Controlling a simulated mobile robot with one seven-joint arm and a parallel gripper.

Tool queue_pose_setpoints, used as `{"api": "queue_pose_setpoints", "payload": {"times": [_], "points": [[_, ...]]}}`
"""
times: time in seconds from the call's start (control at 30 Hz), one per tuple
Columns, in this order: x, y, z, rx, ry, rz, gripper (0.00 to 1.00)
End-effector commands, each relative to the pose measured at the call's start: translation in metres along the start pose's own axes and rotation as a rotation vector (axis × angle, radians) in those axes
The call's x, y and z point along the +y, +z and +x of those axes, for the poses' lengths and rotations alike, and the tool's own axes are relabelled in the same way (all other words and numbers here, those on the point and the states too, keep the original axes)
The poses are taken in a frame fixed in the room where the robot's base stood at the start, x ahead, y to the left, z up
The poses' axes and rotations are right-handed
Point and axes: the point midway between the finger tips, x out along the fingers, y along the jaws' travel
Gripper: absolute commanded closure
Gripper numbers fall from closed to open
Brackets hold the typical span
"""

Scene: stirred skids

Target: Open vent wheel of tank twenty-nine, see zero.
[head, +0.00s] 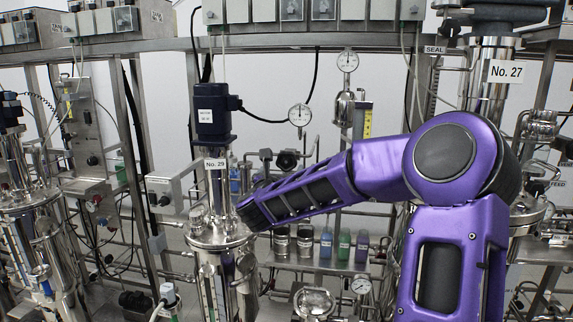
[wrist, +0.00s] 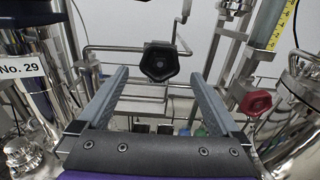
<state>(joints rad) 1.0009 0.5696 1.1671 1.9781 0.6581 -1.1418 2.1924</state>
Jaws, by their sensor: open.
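Tank twenty-nine (head: 222,240) is a steel vessel with a dark blue motor on top and a "No. 29" label (head: 215,164); the label (wrist: 20,69) also shows at the left of the wrist view. In the wrist view a black lobed handwheel (wrist: 160,62) sits on thin steel piping, between and beyond the fingertips of my gripper (wrist: 160,76). My gripper is open and empty, its fingers apart from the wheel. A black wheel (head: 286,160) shows behind the tank in the head view. A round gauge (head: 300,115) stands above it; its reading is too small to tell.
A red handwheel (wrist: 256,102) is at the right in the wrist view. Several bottles (head: 344,246) stand on a shelf behind my arm. Another gauge (head: 347,60) is higher up. Tank 27's label (head: 507,72) is at right. Pipes and frame posts crowd the space.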

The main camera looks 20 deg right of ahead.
Motion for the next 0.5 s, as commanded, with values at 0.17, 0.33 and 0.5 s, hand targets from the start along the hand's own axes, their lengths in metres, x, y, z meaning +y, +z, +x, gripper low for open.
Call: {"api": "queue_pose_setpoints", "payload": {"times": [0.17, 0.33, 0.5], "points": [[0.0, 0.0, 0.033, 0.002, 0.0, 0.003, 0.0], [0.001, 0.0, 0.051, 0.001, 0.002, 0.002, 0.0], [0.001, 0.0, 0.057, 0.0, 0.001, 0.0, 0.0]]}}
